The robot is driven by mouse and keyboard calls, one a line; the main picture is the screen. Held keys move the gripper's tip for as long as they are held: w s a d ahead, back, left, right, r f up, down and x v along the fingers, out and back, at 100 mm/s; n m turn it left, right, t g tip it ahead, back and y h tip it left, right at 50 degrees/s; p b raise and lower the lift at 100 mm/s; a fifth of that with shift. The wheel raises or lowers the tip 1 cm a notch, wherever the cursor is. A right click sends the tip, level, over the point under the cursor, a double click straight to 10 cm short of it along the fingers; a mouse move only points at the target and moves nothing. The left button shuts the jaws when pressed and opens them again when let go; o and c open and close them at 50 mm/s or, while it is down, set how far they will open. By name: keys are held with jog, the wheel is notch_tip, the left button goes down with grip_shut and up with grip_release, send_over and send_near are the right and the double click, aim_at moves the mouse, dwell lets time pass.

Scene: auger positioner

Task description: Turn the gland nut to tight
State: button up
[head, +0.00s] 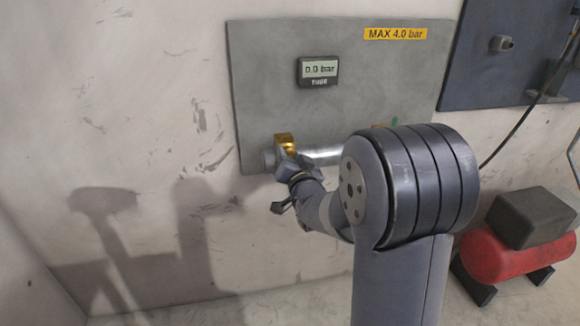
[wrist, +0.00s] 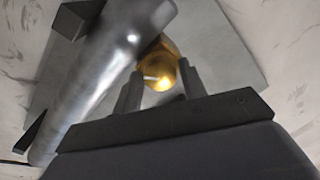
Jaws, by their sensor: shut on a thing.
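The gland nut appears as a brass-coloured piece (head: 285,141) at the left end of a silver horizontal pipe (head: 322,156) on a grey wall panel (head: 265,75). In the wrist view, a rounded brass part (wrist: 160,74) sits between the two dark fingers of my gripper (wrist: 160,85). My gripper is shut on it. In the head view, my gripper (head: 290,165) is at the brass piece and partly hides it. No tight mark can be read, and the nut's turn cannot be told.
A display (head: 318,70) reads 0.0 bar. A yellow label (head: 395,33) reads MAX 4.0 bar. A red tank (head: 510,255) with a dark box on top stands on the floor at right. A dark panel (head: 480,60) hangs at upper right. The wall at left is clear.

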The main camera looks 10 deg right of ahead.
jog(key=shift+f+m+b, duration=0.1)
jog(key=shift+m+b, duration=2.45)
jog(key=shift+m, duration=1.25)
jog(key=o, duration=0.8)
jog(key=s+p, duration=0.1)
jog(key=s, duration=0.9)
jog(key=shift+s+f, duration=0.15)
jog(key=shift+s, duration=0.25)
jog(key=shift+w+d, duration=0.1)
